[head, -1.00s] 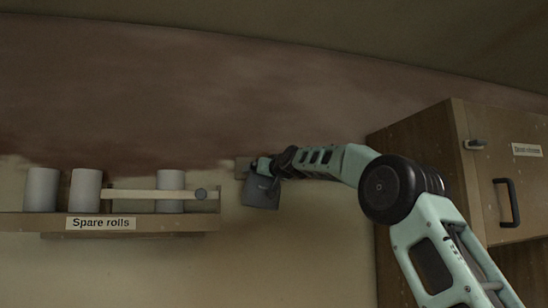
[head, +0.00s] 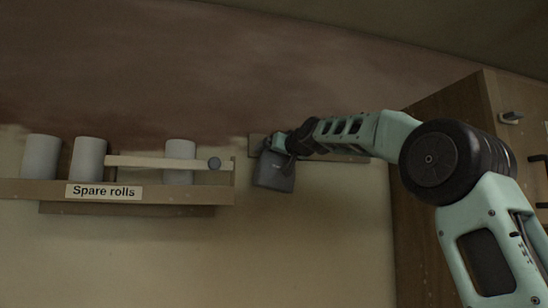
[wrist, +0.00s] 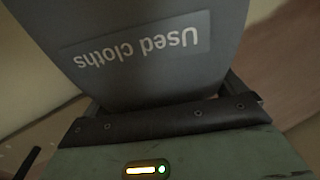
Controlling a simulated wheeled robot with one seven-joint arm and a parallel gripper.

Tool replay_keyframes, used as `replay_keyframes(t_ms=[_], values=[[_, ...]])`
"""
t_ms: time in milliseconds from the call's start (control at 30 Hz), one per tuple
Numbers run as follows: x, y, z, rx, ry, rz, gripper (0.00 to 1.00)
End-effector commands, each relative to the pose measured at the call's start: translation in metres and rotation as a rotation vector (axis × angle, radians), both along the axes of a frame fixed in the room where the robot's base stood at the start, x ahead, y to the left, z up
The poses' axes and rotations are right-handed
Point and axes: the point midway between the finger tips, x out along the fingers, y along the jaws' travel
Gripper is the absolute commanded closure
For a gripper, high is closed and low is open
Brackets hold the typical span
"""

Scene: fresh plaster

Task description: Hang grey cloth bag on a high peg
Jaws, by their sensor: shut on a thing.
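The grey cloth bag (head: 273,171) hangs from my gripper (head: 281,148) in front of the wall, right of the roll shelf. In the wrist view the bag (wrist: 150,80) fills the upper middle, with a "Used cloths" label upside down. My gripper is shut on the bag; its fingertips are hard to make out in both views. A wooden rail (head: 345,158) on the wall shows behind my gripper and wrist. No peg shows clearly; my arm and the bag cover part of the rail. I cannot tell whether the bag touches the rail.
A wooden shelf (head: 215,194) labelled "Spare rolls" stands close left of the bag. A wooden cabinet (head: 440,100) stands at the right behind my arm. The wall below the bag is clear.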

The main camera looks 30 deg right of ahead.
Motion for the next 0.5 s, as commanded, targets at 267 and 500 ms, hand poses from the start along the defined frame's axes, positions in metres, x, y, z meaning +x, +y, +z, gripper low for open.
replay_keyframes(t_ms=[267, 500], values=[[-0.018, 0.005, 0.003, -0.002, -0.010, -0.003, 0.52], [-0.032, 0.008, 0.003, -0.003, -0.010, -0.004, 0.52]])
